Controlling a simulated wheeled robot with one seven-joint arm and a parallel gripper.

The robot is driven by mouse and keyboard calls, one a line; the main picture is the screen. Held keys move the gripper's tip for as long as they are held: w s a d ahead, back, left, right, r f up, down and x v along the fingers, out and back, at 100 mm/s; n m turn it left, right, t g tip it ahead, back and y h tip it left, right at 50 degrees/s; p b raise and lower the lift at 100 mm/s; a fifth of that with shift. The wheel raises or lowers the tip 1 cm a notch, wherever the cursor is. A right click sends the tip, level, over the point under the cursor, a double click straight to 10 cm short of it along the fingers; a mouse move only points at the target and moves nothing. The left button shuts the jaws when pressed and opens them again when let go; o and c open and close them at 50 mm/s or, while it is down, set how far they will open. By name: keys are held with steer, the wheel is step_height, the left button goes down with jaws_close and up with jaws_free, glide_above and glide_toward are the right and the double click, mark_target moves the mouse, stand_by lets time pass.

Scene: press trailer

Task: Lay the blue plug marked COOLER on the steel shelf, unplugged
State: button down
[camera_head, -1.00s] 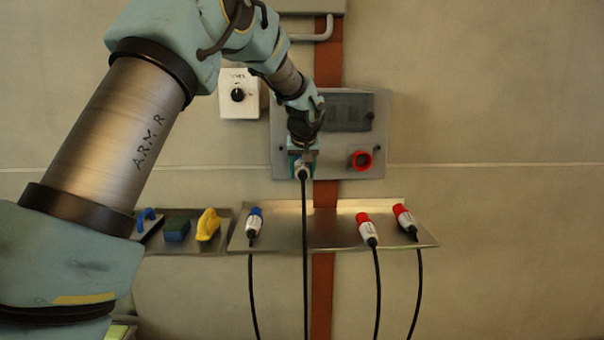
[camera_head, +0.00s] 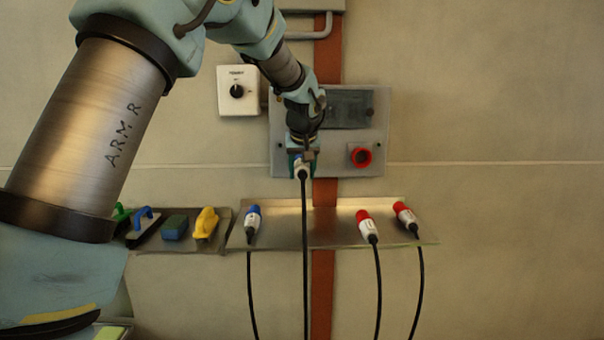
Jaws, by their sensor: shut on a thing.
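My gripper (camera_head: 302,157) is at the lower left of the grey socket panel and is shut on a plug (camera_head: 301,171). The plug has a white body, a little blue at its top, and a black cable hanging straight down. My gripper hides its upper end and any socket behind it, so I cannot tell whether it is plugged in. The steel shelf (camera_head: 290,234) is on the wall below. A blue-and-white plug (camera_head: 252,222) lies at its left end. The plug markings are too small to read.
Two red-and-white plugs (camera_head: 366,226) (camera_head: 405,217) lie on the shelf's right half. The shelf's middle is clear except for the hanging cable. The panel (camera_head: 375,112) has a red socket (camera_head: 360,157). A rotary switch (camera_head: 237,91) is left. A side tray (camera_head: 221,239) holds floats and a block.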

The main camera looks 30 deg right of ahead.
steer(key=shift+s+a+b, duration=0.25)
steer(key=shift+s+b, duration=0.15)
steer(key=shift+s, duration=0.15)
steer(key=shift+s+a+b, duration=0.25)
steer(key=shift+s+b, duration=0.1)
steer(key=shift+s, duration=0.15)
steer(key=shift+w+f+p, duration=0.15)
steer(key=shift+p, duration=0.45)
steer(key=g+p, duration=0.1)
steer(key=p, duration=0.7)
glide_above(300, 237)
steer(key=s, duration=0.2)
step_height(300, 237, down, 7)
steer(key=shift+w+a+f+b, duration=0.15)
steer(key=shift+f+b, duration=0.6)
steer(key=shift+f, duration=0.8)
steer(key=shift+s+a+f+b, duration=0.1)
steer(key=shift+a+f+b, duration=0.15)
steer(key=shift+f+b, duration=0.9)
step_height(300, 237, down, 5)
steer(key=b, duration=0.3)
steer(key=shift+w, duration=0.1)
